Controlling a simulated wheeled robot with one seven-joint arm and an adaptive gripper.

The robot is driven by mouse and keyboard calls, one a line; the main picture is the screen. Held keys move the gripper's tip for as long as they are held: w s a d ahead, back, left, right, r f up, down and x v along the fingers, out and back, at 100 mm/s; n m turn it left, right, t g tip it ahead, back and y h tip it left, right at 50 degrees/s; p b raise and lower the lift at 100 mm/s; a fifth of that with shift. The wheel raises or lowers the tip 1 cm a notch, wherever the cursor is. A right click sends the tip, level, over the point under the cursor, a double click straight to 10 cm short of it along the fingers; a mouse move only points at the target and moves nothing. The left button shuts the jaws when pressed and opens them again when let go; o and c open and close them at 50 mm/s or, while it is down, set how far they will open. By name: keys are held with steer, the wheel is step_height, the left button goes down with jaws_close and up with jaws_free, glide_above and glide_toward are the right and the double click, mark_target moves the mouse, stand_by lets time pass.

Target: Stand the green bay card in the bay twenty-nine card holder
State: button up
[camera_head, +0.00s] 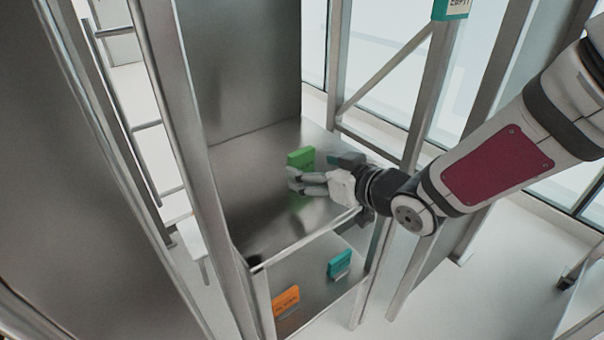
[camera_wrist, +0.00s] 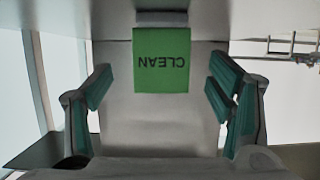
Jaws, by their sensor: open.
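The green card (camera_head: 301,157) stands on the upper metal shelf, just beyond my fingertips in the head view. In the wrist view the green card (camera_wrist: 160,72) reads "CLEAN" upside down and lies ahead, between the lines of my two fingers. My gripper (camera_head: 294,181) is open and empty, reaching in over the shelf from the right. In the wrist view both fingers of my gripper (camera_wrist: 160,90) are spread wide, apart from the card. I cannot tell which holder belongs to bay twenty-nine; no bay number is legible.
Below are an orange card (camera_head: 286,300) and a teal card (camera_head: 339,263). A teal sign (camera_head: 452,8) hangs on an upright at the top. Metal posts flank the shelf.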

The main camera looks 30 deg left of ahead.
mark_target(304, 164)
steer(key=x, duration=0.5)
steer(key=shift+r+b, duration=0.15)
steer(key=shift+b, duration=0.25)
steer(key=shift+s, duration=0.1)
steer(key=c, duration=1.4)
steer(key=shift+r, duration=0.15)
